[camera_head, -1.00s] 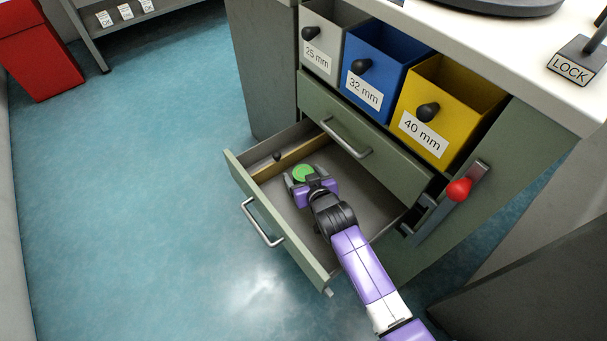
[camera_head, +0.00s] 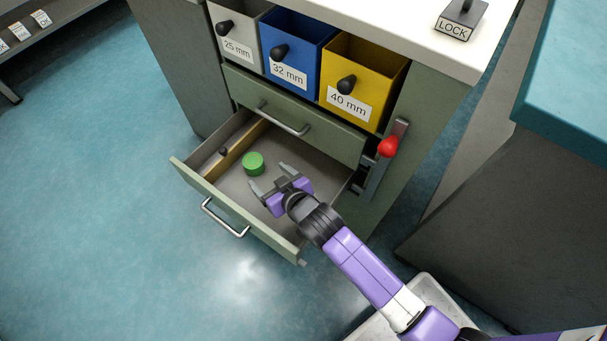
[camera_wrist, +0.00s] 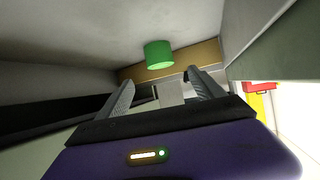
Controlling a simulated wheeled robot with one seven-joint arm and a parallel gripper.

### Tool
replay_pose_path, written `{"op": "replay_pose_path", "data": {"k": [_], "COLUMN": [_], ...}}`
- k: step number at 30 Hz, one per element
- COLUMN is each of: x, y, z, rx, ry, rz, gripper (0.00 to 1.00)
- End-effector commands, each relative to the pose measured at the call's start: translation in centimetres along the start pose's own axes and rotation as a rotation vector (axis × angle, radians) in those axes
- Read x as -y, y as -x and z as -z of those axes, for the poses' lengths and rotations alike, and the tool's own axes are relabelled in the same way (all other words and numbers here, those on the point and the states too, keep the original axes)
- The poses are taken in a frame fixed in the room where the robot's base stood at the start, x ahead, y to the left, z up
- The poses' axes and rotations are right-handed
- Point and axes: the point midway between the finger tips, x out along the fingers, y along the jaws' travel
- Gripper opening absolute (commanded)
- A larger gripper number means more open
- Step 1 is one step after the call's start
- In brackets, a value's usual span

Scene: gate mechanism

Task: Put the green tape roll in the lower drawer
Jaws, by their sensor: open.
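The green tape roll (camera_head: 253,163) lies on the floor of the open lower drawer (camera_head: 225,186), near a wooden divider (camera_head: 240,146). My gripper (camera_head: 267,176) is open and empty, over the drawer, to the right of the roll and apart from it. In the wrist view the roll (camera_wrist: 159,54) shows beyond the two spread fingers (camera_wrist: 160,92), with a clear gap between.
The upper drawer (camera_head: 300,116) above is shut. A red-knobbed lever (camera_head: 388,147) is on the cabinet's right side. Grey, blue (camera_head: 296,42) and yellow bins sit above. A small dark knob-like object (camera_head: 223,151) lies behind the divider. The drawer floor's right part is bare.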

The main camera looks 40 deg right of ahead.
Motion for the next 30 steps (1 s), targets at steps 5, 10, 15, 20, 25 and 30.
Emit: {"op": "replay_pose_path", "data": {"k": [5,10,15,20,25,30], "x": [0.0,-0.2,-0.7,-1.1,-1.5,-1.8], "y": [0.0,1.7,6.9,12.2,18.2,25.2], "z": [-0.1,-1.2,-3.9,-5.4,-6.1,-5.6], "rx": [0.0,-0.006,-0.029,-0.059,-0.089,-0.127], "ry": [0.0,0.002,0.003,0.005,0.007,0.005], "rz": [0.0,0.004,0.014,0.021,0.026,0.026], "gripper": [0.77,0.77,0.77,0.77,0.77,0.77]}}
